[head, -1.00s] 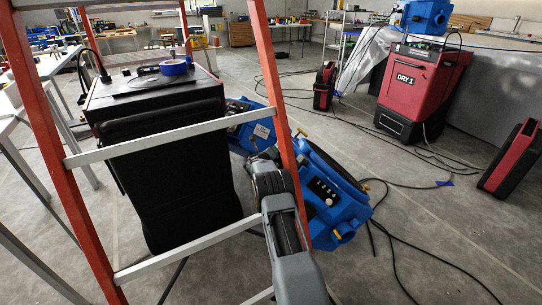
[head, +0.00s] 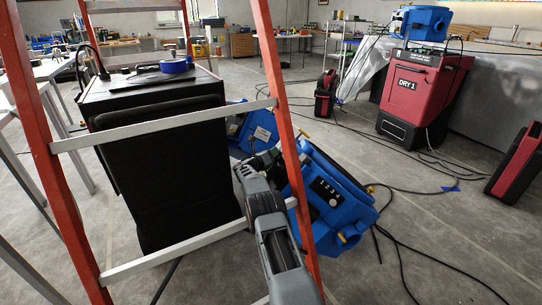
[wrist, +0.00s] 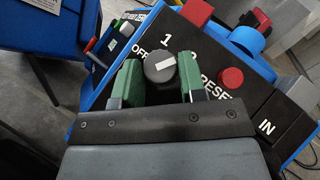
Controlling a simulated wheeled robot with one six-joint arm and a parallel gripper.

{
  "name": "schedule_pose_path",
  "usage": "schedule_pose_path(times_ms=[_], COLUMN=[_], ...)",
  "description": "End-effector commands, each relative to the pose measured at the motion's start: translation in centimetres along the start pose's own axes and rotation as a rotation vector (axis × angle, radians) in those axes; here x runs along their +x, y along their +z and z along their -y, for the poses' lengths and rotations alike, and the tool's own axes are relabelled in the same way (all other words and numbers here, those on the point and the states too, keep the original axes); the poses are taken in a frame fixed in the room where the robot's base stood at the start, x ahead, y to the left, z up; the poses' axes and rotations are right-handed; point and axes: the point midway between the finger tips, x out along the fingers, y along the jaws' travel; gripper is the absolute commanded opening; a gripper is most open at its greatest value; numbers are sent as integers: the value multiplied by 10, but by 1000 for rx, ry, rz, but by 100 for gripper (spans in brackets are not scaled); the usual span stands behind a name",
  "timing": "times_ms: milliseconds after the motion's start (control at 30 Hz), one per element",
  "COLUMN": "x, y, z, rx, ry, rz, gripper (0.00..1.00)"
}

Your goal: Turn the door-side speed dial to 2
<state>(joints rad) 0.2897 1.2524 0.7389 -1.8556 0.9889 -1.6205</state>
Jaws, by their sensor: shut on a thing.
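In the wrist view, the dark round speed dial (wrist: 155,72) sits on the black panel (wrist: 222,62) of a blue machine. My gripper (wrist: 159,80) has its green fingers on either side of the dial and is shut on it. The dial's white mark slants toward the upper right. "OFF" is at its upper left and "1" above it. The "2" at its right is partly hidden by the right finger. In the head view, my gripper (head: 270,158) is small and dark beside the blue machines, and the gripped dial cannot be made out.
A red ladder (head: 271,80) stands close in front, its right leg beside my arm. A large black box (head: 160,170) is at left. A blue machine with a numbered panel (head: 330,192) is at right. Cables cross the floor. A red button (wrist: 231,77) is near the dial.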

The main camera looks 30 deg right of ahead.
Motion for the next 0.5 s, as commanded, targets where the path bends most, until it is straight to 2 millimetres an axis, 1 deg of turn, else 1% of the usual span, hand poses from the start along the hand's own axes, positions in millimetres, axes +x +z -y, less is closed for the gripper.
schedule_pose_path(times_ms=[267, 300, 500], x=[0, 0, 0], y=[0, 0, 0], z=[0, 0, 0], rx=[-1, -1, -1], ry=[0, 0, 0], rz=[0, 0, 0], gripper=[14, 41, 60])
